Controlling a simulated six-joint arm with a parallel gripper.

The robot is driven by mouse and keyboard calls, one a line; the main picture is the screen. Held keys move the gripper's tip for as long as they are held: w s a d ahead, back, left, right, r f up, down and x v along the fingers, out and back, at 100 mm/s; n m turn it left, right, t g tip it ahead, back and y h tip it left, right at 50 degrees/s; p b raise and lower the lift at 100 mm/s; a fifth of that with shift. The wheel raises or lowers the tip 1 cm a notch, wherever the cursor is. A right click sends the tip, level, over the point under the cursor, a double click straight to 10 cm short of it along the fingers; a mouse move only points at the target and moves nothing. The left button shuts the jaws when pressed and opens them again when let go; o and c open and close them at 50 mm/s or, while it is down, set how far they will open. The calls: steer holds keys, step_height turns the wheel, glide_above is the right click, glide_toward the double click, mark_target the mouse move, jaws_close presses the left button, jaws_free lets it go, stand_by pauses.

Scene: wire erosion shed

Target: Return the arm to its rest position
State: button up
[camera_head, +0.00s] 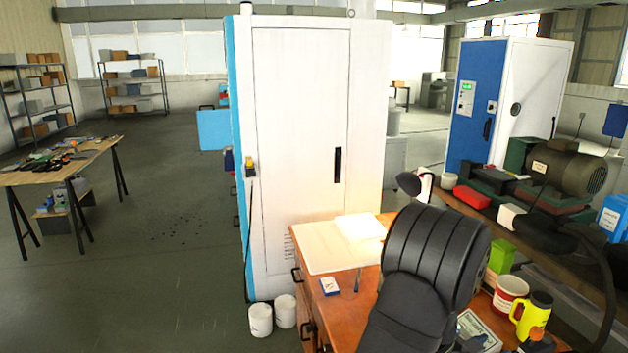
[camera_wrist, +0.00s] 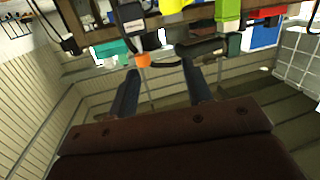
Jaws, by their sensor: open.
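My gripper (camera_wrist: 161,78) shows in the wrist view as two dark fingers standing apart on a wide brown-black base with bolts. It is open, and nothing is between the fingers. The wrist picture looks tilted or upside down, with bench items along its top beyond the fingertips. An orange object (camera_wrist: 142,60) appears close to the left fingertip in the picture; I cannot tell the distance. I cannot make out the gripper in the head view. A large dark ribbed shape in the foreground there hides part of the wooden desk (camera_head: 372,290).
On the desk are a yellow mug (camera_head: 531,314), a red-and-white cup (camera_head: 508,294) and a green box (camera_head: 500,258). A tall white cabinet (camera_head: 300,150) stands behind it. A machine bench with a motor (camera_head: 568,170) is at right. Open floor (camera_head: 170,270) lies at left.

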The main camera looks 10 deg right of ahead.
steer(key=w+d+r+n+y, duration=0.1)
steer(key=w+d+n+y, duration=0.1)
steer(key=d, duration=0.3)
steer(key=w+d+r+n+t+y, duration=0.1)
steer(key=w+d+n+y, duration=0.2)
steer(key=d, duration=0.2)
steer(key=shift+d+r, duration=0.35)
steer(key=shift+d, duration=0.05)
stand_by(0.4)
